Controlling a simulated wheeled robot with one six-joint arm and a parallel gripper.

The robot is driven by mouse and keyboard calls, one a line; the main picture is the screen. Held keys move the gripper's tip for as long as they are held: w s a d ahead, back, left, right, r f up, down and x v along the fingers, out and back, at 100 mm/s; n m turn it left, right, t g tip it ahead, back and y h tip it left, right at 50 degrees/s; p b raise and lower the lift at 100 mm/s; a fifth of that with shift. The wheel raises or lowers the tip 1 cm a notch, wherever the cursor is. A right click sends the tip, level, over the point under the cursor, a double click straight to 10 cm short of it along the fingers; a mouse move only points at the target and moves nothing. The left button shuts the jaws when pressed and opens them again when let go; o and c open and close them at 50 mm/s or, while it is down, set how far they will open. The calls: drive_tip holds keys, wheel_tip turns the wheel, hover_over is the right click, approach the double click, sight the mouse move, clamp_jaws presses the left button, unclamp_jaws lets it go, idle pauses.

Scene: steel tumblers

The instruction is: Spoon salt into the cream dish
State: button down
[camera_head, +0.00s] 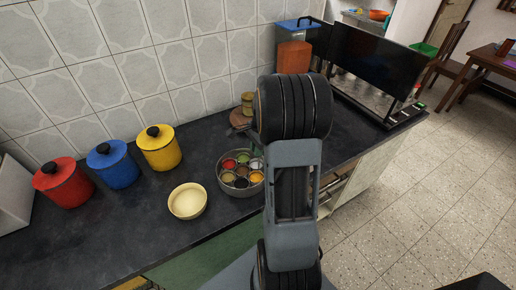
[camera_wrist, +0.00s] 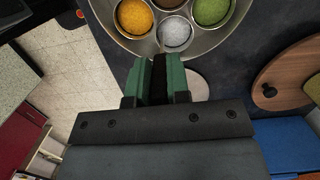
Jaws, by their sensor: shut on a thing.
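The cream dish (camera_head: 187,201) sits on the dark counter, left of the round steel spice tin (camera_head: 228,187), and looks empty inside. The tin holds several small cups of coloured powder. The white salt cup (camera_wrist: 174,33) shows in the wrist view between the orange and green cups, just beyond my fingertips. My gripper (camera_wrist: 158,62) has green fingers shut on a narrow dark piece, apparently the spoon's handle (camera_wrist: 160,76). The spoon's bowl cannot be made out.
Red (camera_head: 63,183), blue (camera_head: 113,165) and yellow (camera_head: 159,149) canisters stand left along the wall. A wooden board (camera_wrist: 285,75) lies beside the tin. A pale round thing (camera_wrist: 199,86) is partly hidden by my fingers. Counter around the dish is clear.

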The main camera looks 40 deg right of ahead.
drive_tip(key=shift+r, duration=0.15)
idle(0.4)
drive_tip(key=shift+r+p, duration=2.65)
drive_tip(key=shift+r, duration=0.55)
wheel_tip(320, 180, up, 5)
drive_tip(key=p, duration=0.4)
